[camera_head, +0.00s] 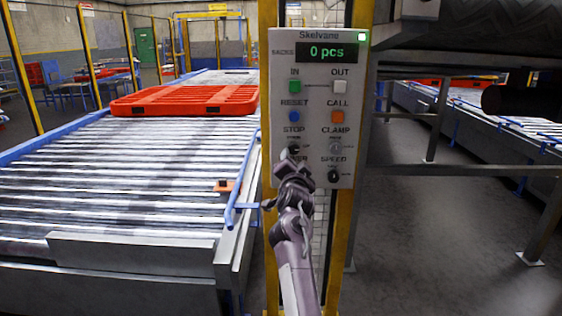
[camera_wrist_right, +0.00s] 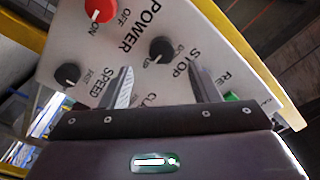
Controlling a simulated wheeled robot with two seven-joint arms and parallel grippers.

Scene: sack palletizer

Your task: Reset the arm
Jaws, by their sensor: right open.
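The grey Skelvane control panel (camera_head: 318,62) stands on a yellow post and reads "0 pcs", with a green lamp lit at its top right. My right gripper (camera_head: 290,158) is in front of its lower left part, hiding the POWER control in the head view. In the right wrist view the jaws (camera_wrist_right: 164,88) are open with nothing between them. Beyond them are a red POWER knob (camera_wrist_right: 99,10), a black knob (camera_wrist_right: 162,48) by STOP and the SPEED knob (camera_wrist_right: 68,75). Whether the fingertips touch the panel cannot be told. My left gripper is out of view.
A roller conveyor (camera_head: 100,190) runs back on the left, with a red pallet (camera_head: 185,101) on it and a blue rail at its near right edge. Another conveyor (camera_head: 470,118) and dark machinery stand at the right.

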